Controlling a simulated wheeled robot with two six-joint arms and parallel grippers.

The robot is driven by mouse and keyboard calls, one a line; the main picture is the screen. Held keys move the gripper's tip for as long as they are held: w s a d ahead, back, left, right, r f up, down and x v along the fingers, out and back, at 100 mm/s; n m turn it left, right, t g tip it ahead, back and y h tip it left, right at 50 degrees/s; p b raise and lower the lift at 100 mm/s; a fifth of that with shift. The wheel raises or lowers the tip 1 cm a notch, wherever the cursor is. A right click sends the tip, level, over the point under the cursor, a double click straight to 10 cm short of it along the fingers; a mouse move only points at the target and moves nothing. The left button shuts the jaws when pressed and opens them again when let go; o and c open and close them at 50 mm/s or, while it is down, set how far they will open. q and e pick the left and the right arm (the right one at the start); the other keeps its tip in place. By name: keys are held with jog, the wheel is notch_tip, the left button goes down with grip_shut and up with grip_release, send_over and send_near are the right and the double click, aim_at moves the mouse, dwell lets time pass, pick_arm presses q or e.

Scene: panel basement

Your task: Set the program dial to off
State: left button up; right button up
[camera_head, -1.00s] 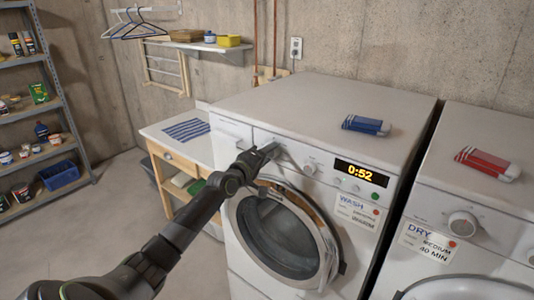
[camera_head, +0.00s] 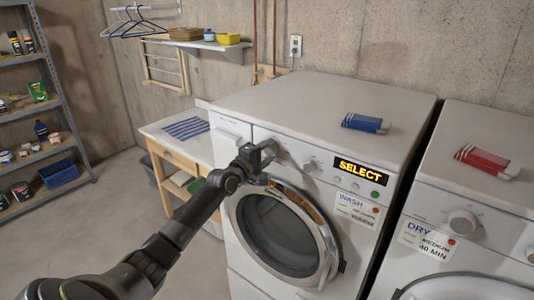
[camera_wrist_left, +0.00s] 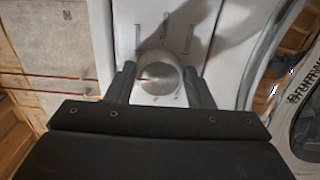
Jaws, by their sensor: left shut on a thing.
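The washer (camera_head: 300,105) stands in the middle of the head view, with the program dial at the left of its front panel. My left gripper (camera_head: 262,154) reaches this dial and mostly hides it in the head view. In the left wrist view the round pale dial (camera_wrist_left: 160,79) sits between the two dark fingers of my left gripper (camera_wrist_left: 161,84), which are shut on it. Short marks show on the panel around the dial. The washer's display (camera_head: 361,171) reads SELECT in yellow. My right gripper is not in view.
A second knob (camera_head: 311,164) and small buttons sit right of my gripper. The round washer door (camera_head: 285,235) lies just below the wrist. A dryer (camera_head: 470,215) stands close on the right. A wooden side table (camera_head: 165,143) stands left of the washer.

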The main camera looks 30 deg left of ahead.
pick_arm(q)
jog(key=shift+f, duration=0.15)
jog(key=o, duration=1)
jog(key=shift+c, duration=0.2)
jog(key=shift+s, duration=0.55)
jog(key=s+a, duration=0.1)
jog(key=s, duration=1.5)
jog(key=shift+a, duration=0.2)
jog(key=shift+s, duration=0.15)
